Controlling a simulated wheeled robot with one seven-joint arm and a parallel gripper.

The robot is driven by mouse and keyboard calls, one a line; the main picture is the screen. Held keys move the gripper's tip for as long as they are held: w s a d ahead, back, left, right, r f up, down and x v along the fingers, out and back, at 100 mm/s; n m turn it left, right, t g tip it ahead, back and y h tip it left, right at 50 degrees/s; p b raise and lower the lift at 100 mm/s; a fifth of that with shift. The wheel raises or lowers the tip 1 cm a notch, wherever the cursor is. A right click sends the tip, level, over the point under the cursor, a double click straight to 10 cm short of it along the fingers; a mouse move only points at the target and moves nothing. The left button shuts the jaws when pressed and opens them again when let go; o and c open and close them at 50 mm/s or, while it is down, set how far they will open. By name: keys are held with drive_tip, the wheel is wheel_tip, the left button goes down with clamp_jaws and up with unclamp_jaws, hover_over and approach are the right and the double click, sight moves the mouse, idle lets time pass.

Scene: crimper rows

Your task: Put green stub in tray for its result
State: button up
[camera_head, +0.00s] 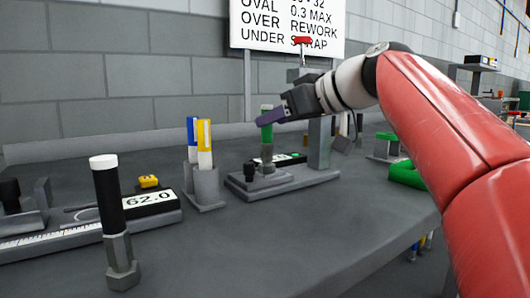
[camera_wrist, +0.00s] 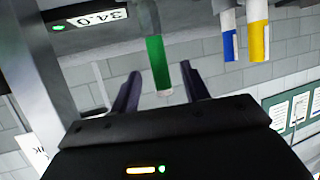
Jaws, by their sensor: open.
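The green stub (camera_head: 266,125) stands upright on the grey gauge stand (camera_head: 318,177) in the middle of the bench. Its green upper part also shows in the wrist view (camera_wrist: 156,58). My gripper (camera_head: 268,117) is open at the stub's upper end. In the wrist view its two dark fingers (camera_wrist: 161,78) are spread on either side of the stub, with gaps visible between. A small display on the stand reads 34.0 (camera_wrist: 98,18) in the wrist view. A green open-looking item (camera_head: 406,173), possibly a tray, lies at the bench's right, partly hidden by my arm.
Farther left are a caliper-like gauge reading 62.0 (camera_head: 149,199) and a tall black, white-topped post (camera_head: 109,195). A wall sign (camera_head: 287,22) lists OVAL, OVER REWORK and UNDER SCRAP. The front middle bench is clear.

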drive_tip(key=x, duration=0.5)
drive_tip(key=shift+f, duration=0.1)
clamp_jaws()
